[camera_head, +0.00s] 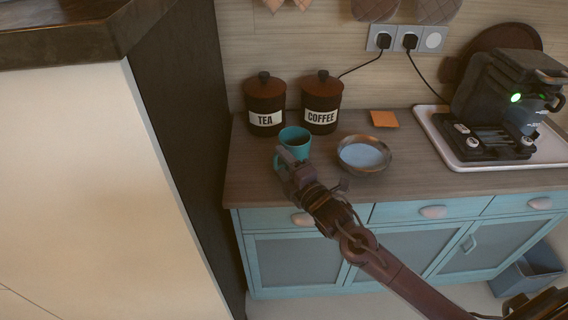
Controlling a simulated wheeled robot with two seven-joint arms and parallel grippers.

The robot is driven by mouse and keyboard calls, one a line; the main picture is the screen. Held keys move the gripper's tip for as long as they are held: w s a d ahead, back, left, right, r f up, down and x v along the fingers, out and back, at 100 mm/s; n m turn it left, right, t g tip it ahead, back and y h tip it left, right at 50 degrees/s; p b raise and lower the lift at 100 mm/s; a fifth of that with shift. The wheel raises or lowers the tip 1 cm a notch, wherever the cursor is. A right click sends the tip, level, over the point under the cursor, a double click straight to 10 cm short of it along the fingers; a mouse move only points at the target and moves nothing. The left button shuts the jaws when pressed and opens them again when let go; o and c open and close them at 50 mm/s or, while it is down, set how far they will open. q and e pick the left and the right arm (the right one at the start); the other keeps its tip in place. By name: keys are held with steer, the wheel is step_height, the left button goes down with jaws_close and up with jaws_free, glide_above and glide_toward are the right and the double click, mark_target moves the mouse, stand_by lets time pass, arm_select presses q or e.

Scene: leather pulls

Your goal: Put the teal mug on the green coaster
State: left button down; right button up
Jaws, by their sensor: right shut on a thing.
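The teal mug (295,138) is upright at the left part of the wooden counter, in front of the tea canister. My right gripper (288,163) reaches in from the lower right and is shut on the mug's near side, at about its handle. The fingers hide the lower near part of the mug, so I cannot tell whether it touches the counter. I cannot make out a green coaster in this view. My left gripper is not in view.
A tea canister (265,101) and a coffee canister (321,100) stand behind the mug. A bowl (364,155) stands to its right, with an orange square (384,119) behind. A coffee machine (495,95) stands on a white tray (466,165). A tall dark panel (180,120) rises at left.

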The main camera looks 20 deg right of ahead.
steer(key=shift+f, duration=0.1)
steer(key=o, duration=1.3)
steer(key=shift+c, duration=0.2)
steer(key=b+v, duration=0.1)
steer(key=v, duration=1.1)
steer(key=shift+b, duration=0.3)
